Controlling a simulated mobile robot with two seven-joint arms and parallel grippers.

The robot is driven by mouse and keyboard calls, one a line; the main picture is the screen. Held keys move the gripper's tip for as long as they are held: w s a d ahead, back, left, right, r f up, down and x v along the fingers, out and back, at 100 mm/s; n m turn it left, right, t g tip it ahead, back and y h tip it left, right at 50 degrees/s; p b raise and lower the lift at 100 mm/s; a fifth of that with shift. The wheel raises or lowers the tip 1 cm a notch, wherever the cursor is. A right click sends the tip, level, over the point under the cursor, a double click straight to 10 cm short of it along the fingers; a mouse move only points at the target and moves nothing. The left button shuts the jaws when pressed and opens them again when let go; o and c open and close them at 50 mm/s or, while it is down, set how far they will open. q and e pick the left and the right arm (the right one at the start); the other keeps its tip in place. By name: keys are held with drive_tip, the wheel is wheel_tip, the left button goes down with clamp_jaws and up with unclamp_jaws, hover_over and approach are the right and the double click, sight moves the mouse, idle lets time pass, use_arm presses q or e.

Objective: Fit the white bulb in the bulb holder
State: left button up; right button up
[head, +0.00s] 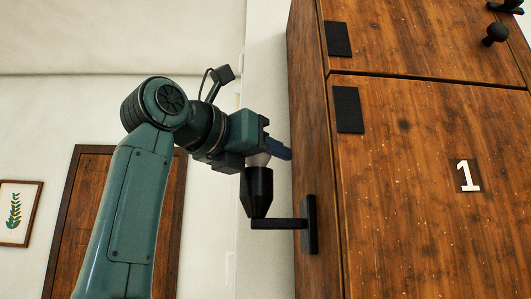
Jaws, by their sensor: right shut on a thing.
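The black bulb holder (258,192) is a cup on a bracket arm, fixed by a plate to the left side of the wooden cabinet. The white bulb (258,160) shows only as a small pale part right above the holder's mouth. My right gripper (273,149) is shut on the bulb, directly over the holder, with its bluish fingers close to the cabinet side. The bulb's lower end is hidden at the holder's rim, so I cannot tell how deep it sits. My left gripper is not in view.
The tall wooden cabinet (415,190), with black hinges and a number 1 sign (467,176), fills the right side, close to my right gripper. A wooden door (100,195) and a framed plant picture (17,213) are on the far wall at left.

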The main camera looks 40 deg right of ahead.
drive_tip(key=o, duration=1)
drive_tip(key=a, duration=0.8)
drive_tip(key=s+a, duration=0.1)
drive_tip(key=a, duration=0.4)
